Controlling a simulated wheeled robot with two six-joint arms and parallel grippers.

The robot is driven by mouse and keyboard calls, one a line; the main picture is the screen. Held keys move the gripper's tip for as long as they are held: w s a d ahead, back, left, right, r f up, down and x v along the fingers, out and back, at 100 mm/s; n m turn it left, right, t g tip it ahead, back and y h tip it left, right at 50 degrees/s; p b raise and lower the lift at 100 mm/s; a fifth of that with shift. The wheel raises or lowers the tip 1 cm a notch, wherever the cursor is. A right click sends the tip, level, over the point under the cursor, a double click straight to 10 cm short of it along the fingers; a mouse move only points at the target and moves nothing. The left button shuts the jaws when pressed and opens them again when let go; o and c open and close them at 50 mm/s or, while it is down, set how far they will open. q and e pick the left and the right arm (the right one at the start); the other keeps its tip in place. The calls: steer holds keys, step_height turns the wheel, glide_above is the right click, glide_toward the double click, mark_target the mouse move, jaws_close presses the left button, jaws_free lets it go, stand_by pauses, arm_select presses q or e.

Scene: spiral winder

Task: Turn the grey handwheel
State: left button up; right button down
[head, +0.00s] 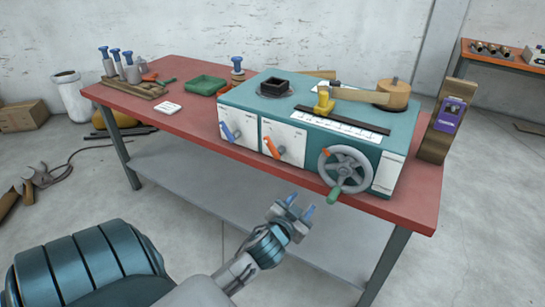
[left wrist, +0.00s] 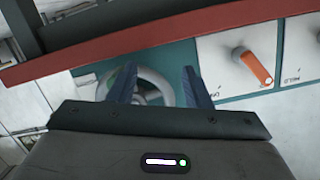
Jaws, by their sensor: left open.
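The grey handwheel (head: 345,168) is a spoked wheel on the front right of a teal machine (head: 239,97). A green handle (head: 334,195) sticks out at its lower rim, and a small orange mark shows at its upper left. My left gripper (head: 306,203) is open and empty, in front of the table edge and to the lower left of the wheel. In the left wrist view the handwheel (left wrist: 155,84) shows between and behind the two blue fingers, partly hidden by them and the gripper body. My right gripper is not in view.
The machine stands on a red table (head: 400,208) with a lower grey shelf (head: 215,175). Blue (head: 226,132) and orange (head: 271,147) levers stick out of its front, left of the wheel. A wooden block with a purple device (head: 449,115) stands at the right.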

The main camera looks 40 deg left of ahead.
arm_select(q)
steer(key=s+f+g, duration=0.2)
steer(key=s+f, duration=0.1)
steer(key=f, duration=0.8)
steer(key=s+f+g+h, duration=0.1)
steer(key=s+f+g, duration=0.2)
steer(key=f, duration=0.7)
steer(key=s+f+g, duration=0.2)
steer(key=s+f, duration=0.2)
steer(key=f, duration=0.7)
steer(key=shift+s+f+g+p, duration=0.3)
steer(key=shift+s+f+p, duration=0.05)
steer(key=shift+s+p, duration=0.05)
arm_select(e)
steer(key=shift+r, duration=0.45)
arm_select(q)
steer(key=shift+a, duration=0.1)
